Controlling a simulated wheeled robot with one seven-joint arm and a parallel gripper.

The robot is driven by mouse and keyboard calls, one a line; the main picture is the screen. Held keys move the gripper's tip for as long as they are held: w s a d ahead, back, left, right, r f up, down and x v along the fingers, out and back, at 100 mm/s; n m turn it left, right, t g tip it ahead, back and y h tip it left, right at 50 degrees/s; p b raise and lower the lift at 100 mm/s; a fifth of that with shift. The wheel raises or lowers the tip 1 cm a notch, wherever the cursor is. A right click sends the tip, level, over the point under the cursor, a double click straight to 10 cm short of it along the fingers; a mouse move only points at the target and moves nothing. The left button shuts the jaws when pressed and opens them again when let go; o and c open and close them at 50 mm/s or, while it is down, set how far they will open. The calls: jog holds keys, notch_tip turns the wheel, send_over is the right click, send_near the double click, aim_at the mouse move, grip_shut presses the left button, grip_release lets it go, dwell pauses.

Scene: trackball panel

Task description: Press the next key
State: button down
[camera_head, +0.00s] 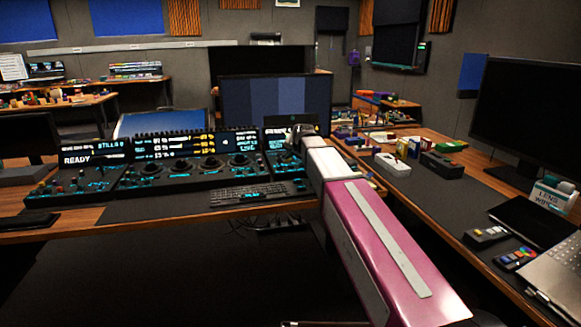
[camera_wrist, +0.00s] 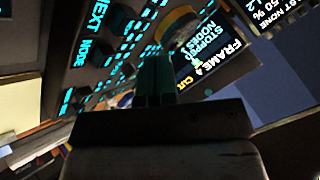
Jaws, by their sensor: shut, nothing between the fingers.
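In the wrist view, a dark key lettered NEXT (camera_wrist: 97,17) is at the upper left of the control panel, partly cut off by the top edge. The word NODE (camera_wrist: 79,53) shows below it. My gripper (camera_wrist: 157,58) is shut and empty, with its narrow fingers over the panel to the right of the NEXT lettering. I cannot tell whether the fingertips touch the panel. In the head view, my gripper (camera_head: 299,131) is at the right end of the control panel (camera_head: 190,178), and my wrist hides part of that end. The NEXT key cannot be made out there.
A lit display (camera_wrist: 208,50) with STOPPED NODES stands beside the fingers in the wrist view. In the head view, a keyboard (camera_head: 247,194) lies in front of the panel and a monitor (camera_head: 290,98) stands behind. The right desk holds small devices, including a black box (camera_head: 441,163).

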aim_at(292, 165)
jog(key=shift+r, duration=1.7)
jog(key=shift+s, duration=0.1)
